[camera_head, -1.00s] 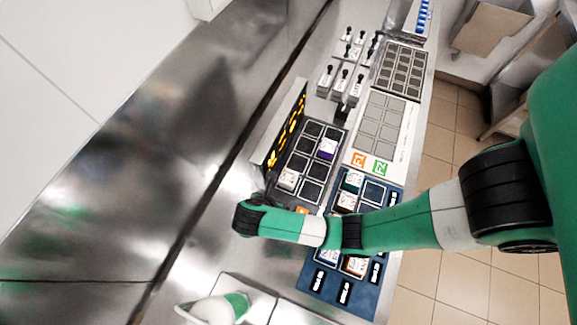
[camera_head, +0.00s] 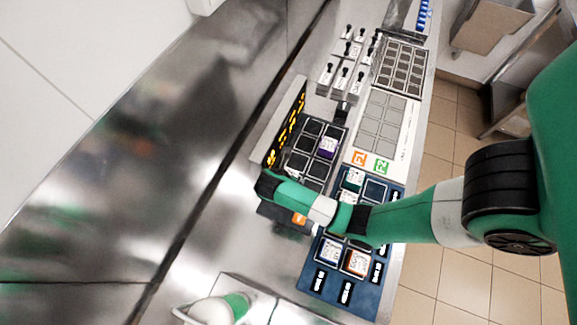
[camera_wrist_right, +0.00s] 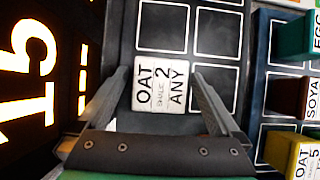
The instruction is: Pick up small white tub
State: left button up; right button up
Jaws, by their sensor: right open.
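The small white tub (camera_wrist_right: 160,86), its top marked OAT, 2 and ANY, sits in a cell of a dark gridded tray (camera_wrist_right: 190,58). My right gripper (camera_wrist_right: 160,72) is open, with one finger on each side of the tub and a gap at each side. Whether the fingers are down at the tub's height is hard to tell. In the head view my right arm reaches in from the right, and its wrist hides the tub and the gripper. My left gripper is not in view.
A black panel with glowing yellow signs (camera_head: 286,128) rises along the tray's left side. A blue tray (camera_head: 312,278) with several coloured tubs lies to the right. Steel counter at left is clear.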

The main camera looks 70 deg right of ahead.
jog(key=shift+c, duration=0.2)
jog(key=c, duration=1.4)
jog(key=shift+r, duration=0.1)
